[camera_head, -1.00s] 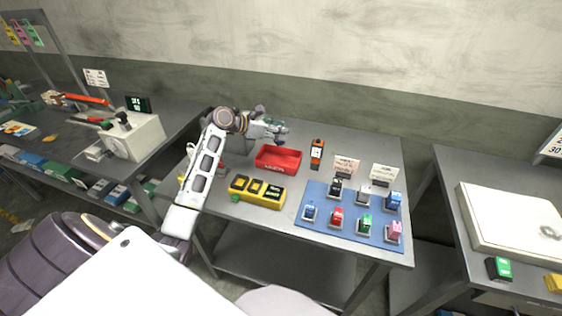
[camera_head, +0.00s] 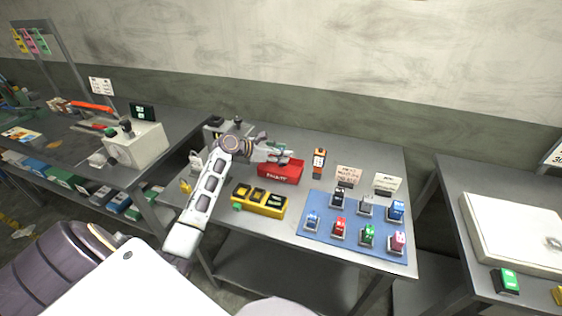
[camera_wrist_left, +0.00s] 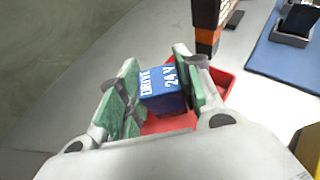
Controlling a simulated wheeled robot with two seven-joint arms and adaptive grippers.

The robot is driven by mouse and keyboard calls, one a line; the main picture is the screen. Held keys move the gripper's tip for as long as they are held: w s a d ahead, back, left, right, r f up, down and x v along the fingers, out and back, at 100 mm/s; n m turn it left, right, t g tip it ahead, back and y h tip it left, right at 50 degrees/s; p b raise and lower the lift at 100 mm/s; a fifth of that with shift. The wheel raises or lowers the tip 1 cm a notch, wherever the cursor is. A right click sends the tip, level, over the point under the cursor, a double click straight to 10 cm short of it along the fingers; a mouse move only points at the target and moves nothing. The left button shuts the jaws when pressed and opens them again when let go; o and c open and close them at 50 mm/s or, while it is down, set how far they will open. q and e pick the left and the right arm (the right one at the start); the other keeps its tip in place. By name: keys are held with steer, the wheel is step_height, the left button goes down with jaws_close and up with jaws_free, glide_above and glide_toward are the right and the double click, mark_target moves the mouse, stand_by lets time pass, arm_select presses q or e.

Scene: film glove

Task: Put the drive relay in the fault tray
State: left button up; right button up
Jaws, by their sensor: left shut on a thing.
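The drive relay (camera_wrist_left: 162,92) is a blue block marked "DRIVE 24 V" in the left wrist view. My left gripper (camera_wrist_left: 158,90) is shut on it, with the green-padded fingers on either side. The red fault tray (camera_wrist_left: 215,92) shows below and behind the relay in that view. In the head view my left gripper (camera_head: 282,152) is over the back left part of the red tray (camera_head: 282,174). The gap between relay and tray floor cannot be judged. My right gripper is not in view.
A yellow box with black slots (camera_head: 259,200) stands in front of the tray. An orange and black device (camera_head: 319,160) stands right of it. A blue mat (camera_head: 335,240) holds several coloured relays in holders, with two cards (camera_head: 388,184) behind.

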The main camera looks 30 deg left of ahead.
arm_select(q)
steer(key=shift+f, duration=1.9)
steer(key=shift+f, duration=0.1)
steer(key=o, duration=1.1)
steer(key=shift+c, duration=0.2)
steer(key=v, duration=1.2)
steer(key=shift+s, duration=0.1)
